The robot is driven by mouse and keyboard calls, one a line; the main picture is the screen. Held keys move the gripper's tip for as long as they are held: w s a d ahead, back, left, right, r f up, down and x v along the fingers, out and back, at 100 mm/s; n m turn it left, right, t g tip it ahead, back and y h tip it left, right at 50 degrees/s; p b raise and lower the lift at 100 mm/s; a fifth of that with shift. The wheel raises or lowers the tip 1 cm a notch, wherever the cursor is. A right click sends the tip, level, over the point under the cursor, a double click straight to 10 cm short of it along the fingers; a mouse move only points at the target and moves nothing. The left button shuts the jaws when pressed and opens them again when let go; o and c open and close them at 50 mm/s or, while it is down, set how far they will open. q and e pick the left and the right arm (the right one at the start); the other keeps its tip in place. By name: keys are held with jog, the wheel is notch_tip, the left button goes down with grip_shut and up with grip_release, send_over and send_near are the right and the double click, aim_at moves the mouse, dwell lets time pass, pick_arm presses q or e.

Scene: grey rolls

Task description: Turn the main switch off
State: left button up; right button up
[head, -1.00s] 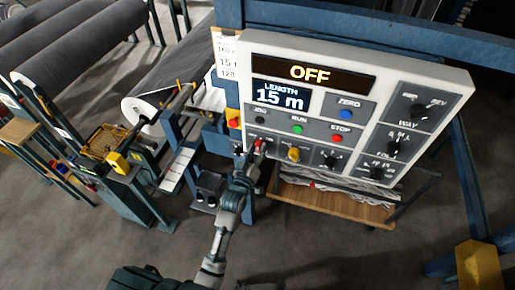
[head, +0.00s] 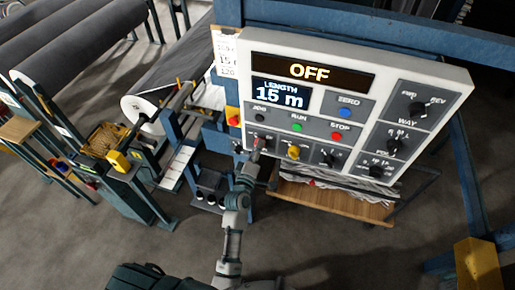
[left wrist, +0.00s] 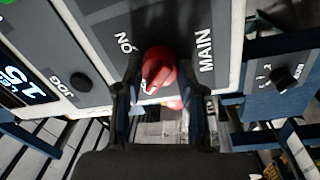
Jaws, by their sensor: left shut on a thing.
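The main switch is a red knob (left wrist: 158,66) with a pale mark, set in a dark plate between the words ON and MAIN in the left wrist view. In the head view the red knob (head: 256,143) shows small at the lower left of the white control panel (head: 425,70). My left gripper (left wrist: 160,88) is shut on the knob, one finger on each side, and partly hides it in the head view. The panel display (head: 310,72) reads OFF, and the length display (head: 278,93) reads 15 m. My right gripper is not in view.
A yellow knob (head: 293,152) and black knobs are close right of the gripper. JOG, RUN and STOP buttons are above it. A red button on a yellow box (head: 233,116) is at the panel's left edge. A wooden shelf (head: 330,203) is below.

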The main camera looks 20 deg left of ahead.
pick_arm(q)
jog(key=shift+f, duration=0.35)
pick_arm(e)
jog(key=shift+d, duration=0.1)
pick_arm(q)
jog(key=o, duration=1)
jog(key=shift+c, duration=0.2)
jog(key=shift+o, duration=1)
jog(key=shift+r, duration=0.15)
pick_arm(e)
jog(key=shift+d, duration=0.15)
pick_arm(q)
jog(key=s+f, duration=0.1)
jog(key=s, duration=1.1)
jog(key=shift+w+a, duration=0.1)
